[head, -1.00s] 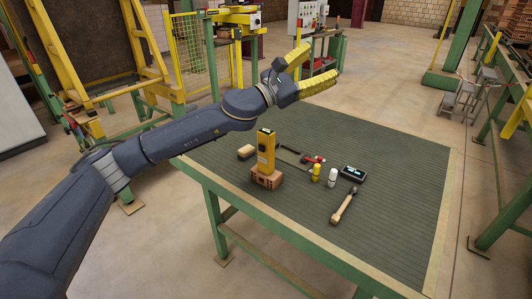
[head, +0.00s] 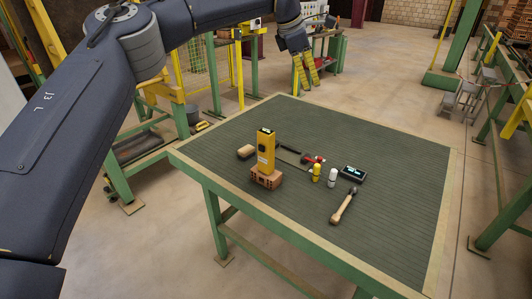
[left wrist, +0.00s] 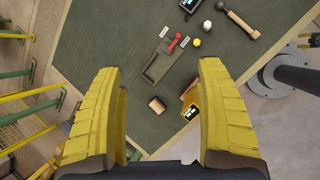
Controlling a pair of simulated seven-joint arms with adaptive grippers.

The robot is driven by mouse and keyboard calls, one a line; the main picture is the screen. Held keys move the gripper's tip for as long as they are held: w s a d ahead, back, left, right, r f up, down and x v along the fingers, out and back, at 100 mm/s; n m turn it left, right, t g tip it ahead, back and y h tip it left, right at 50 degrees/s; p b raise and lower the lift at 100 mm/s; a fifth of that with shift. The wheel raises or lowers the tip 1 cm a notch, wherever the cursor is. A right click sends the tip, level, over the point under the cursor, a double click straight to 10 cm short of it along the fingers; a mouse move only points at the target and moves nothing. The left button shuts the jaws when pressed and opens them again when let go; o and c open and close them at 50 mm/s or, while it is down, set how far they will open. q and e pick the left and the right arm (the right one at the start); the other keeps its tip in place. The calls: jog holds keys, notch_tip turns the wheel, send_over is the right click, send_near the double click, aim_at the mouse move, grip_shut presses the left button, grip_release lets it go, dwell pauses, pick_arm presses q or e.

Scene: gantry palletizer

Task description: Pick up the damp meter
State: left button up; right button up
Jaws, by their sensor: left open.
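The damp meter (head: 266,150) appears to be the tall yellow device with a dark top, upright on a reddish-brown brick (head: 266,179) near the table's left front. In the left wrist view the yellow device (left wrist: 194,112) shows its dark screen, partly hidden by the right-hand finger. My left gripper (head: 305,78) is open and empty, fingers down, well above and beyond the table's far edge in the head view. Its two yellow fingers (left wrist: 160,110) stand wide apart in the left wrist view.
The table's right side is clear.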

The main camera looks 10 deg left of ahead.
aim_at(267, 131)
pick_arm(q)
jog(key=s+a+f+n+g+y, duration=0.3)
jog(key=s+a+n+g+y, duration=0.15)
jog(key=a+n, duration=0.6)
jog(key=shift+m+t+h, duration=0.35)
jog(key=shift+m, duration=0.1)
notch_tip(267, 131, down, 17)
jog(key=shift+s+a+r, duration=0.1)
jog(key=shift+s+a, duration=0.05)
grip_shut()
dwell(0.5)
